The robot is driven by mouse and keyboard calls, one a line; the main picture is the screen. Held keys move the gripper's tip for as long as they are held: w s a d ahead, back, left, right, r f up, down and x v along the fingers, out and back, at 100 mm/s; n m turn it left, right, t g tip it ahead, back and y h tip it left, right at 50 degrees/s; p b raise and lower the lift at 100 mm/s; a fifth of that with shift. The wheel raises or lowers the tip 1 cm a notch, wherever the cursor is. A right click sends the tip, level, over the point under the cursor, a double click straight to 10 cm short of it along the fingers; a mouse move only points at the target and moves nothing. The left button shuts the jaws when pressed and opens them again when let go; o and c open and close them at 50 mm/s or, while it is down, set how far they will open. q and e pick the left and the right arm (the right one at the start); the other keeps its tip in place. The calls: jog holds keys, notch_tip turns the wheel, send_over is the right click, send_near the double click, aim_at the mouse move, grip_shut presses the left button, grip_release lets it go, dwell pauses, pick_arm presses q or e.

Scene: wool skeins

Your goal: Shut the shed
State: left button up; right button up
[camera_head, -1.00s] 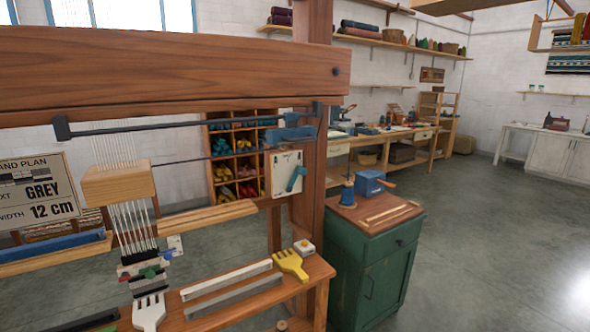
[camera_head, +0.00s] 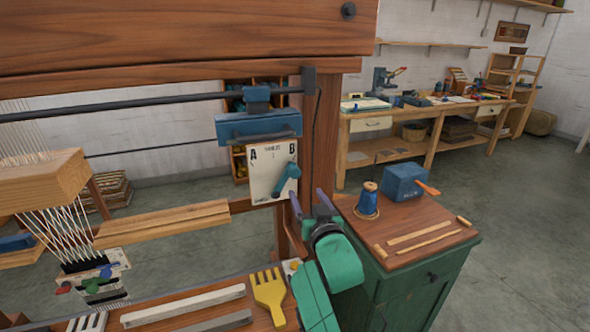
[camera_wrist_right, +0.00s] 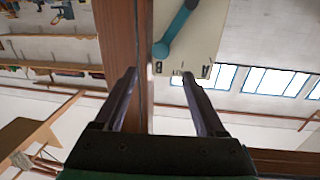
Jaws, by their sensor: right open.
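The shed lever (camera_head: 288,180) is a short teal handle on a white plate (camera_head: 262,178) marked A and B, fixed beside the loom's right post. The lever leans up and right, towards B. My right gripper (camera_head: 309,197) is open and empty, just right of and slightly below the lever, in front of the post. In the right wrist view the open fingers (camera_wrist_right: 158,78) point at the post and plate, and the lever (camera_wrist_right: 177,32) shows beyond them, with no finger touching it. White warp threads (camera_head: 50,225) hang below a wooden block at left. My left gripper is out of view.
The loom's top beam (camera_head: 180,40) and right post (camera_head: 324,140) frame the lever. A blue block (camera_head: 258,126) is above the plate. A yellow comb (camera_head: 268,296) lies on the bench below. A green cabinet (camera_head: 400,285) with a blue box (camera_head: 405,182) stands right.

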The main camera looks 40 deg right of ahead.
aim_at(295, 174)
jog(key=p+x, duration=0.2)
jog(key=x, duration=1)
jog(key=shift+w, duration=0.35)
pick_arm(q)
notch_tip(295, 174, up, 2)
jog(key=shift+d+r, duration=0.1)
pick_arm(e)
jog(key=shift+d, duration=0.1)
jog(key=shift+c, duration=0.3)
jog(key=c, duration=1)
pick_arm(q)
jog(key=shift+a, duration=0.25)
pick_arm(e)
grip_shut()
